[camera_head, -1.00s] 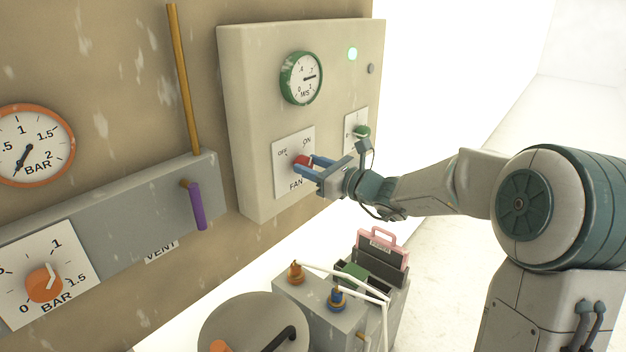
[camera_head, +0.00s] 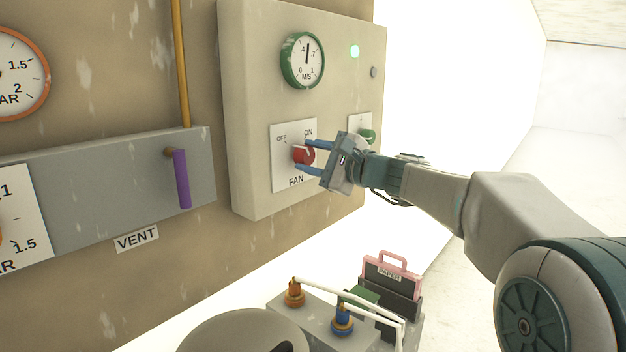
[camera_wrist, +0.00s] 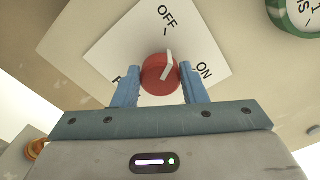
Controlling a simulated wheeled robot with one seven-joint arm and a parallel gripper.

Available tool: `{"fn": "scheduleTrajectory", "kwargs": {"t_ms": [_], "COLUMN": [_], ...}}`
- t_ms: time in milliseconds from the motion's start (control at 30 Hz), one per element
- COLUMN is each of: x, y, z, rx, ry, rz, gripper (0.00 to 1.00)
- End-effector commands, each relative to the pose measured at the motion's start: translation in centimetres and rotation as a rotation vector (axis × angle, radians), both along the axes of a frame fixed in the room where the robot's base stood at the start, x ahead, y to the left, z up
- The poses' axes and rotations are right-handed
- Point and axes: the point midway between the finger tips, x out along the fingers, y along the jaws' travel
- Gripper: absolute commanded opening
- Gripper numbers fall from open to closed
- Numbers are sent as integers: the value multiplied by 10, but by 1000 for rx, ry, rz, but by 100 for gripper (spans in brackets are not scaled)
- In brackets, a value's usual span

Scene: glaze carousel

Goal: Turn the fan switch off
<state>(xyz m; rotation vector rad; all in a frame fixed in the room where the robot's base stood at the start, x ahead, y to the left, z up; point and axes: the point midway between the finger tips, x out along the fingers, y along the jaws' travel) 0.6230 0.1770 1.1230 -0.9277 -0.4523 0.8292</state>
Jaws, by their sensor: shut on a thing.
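The fan switch is a red knob (camera_head: 304,155) with a white pointer, on a white plate (camera_head: 281,172) marked OFF, ON and FAN. In the wrist view the red knob (camera_wrist: 158,80) has its pointer turned toward the OFF mark, away from ON. My gripper (camera_head: 308,157) reaches in from the right with its blue fingers on either side of the knob. The gripper (camera_wrist: 160,88) is shut on it. The fingers hide part of the plate and the FAN label in the wrist view.
A green-rimmed M/S gauge (camera_head: 302,60) and a lit green lamp (camera_head: 354,51) are above. A green knob (camera_head: 367,136) is close behind my wrist. A purple lever (camera_head: 181,179) is left. A grey box with orange (camera_head: 294,293) and blue (camera_head: 342,320) fittings stands below.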

Motion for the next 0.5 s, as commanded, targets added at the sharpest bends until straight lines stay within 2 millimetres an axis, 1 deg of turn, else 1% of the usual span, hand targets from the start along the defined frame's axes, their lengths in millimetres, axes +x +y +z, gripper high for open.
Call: {"fn": "scheduleTrajectory", "kwargs": {"t_ms": [33, 300, 500], "x": [0, 0, 0], "y": [0, 0, -1], "z": [-8, -6, -4], "rx": [-26, -133, -178], "ry": [-33, -170, -229], "rz": [0, 0, -1], "gripper": [16, 16, 16]}}
